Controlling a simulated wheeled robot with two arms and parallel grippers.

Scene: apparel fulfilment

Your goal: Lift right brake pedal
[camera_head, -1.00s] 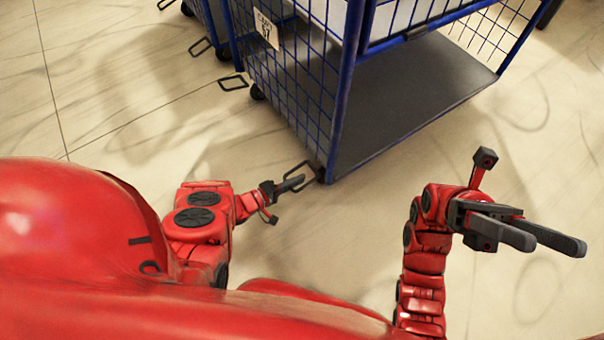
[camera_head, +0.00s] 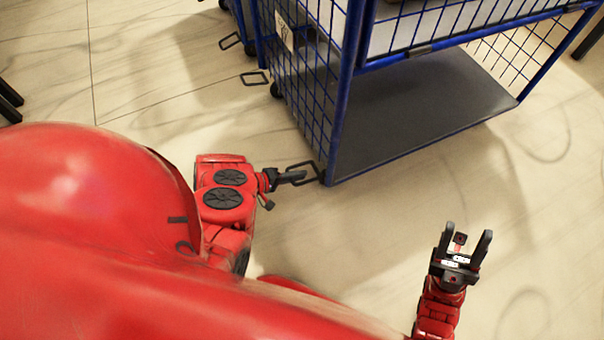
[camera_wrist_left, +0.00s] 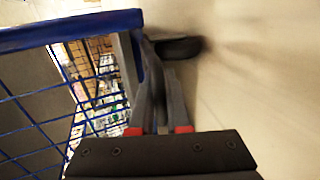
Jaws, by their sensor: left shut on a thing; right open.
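The blue wire cart (camera_head: 345,110) stands ahead. A black wire-loop brake pedal (camera_head: 312,166) sticks out at floor level from its near corner. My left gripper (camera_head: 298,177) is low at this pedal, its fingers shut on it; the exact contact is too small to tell. In the left wrist view my left fingers (camera_wrist_left: 160,90) reach toward the cart's blue corner (camera_wrist_left: 138,40), and a dark wheel (camera_wrist_left: 178,48) lies just past them. The pedal itself is not clear there. My right gripper (camera_head: 467,245) is open and empty over bare floor, away from the cart.
Another loop pedal (camera_head: 254,78) sits at the cart's far left corner, and one more (camera_head: 229,41) belongs to a second cart behind. The cart has a dark deck (camera_head: 420,100). Black legs (camera_head: 8,102) stand at the left edge. The floor in front is clear.

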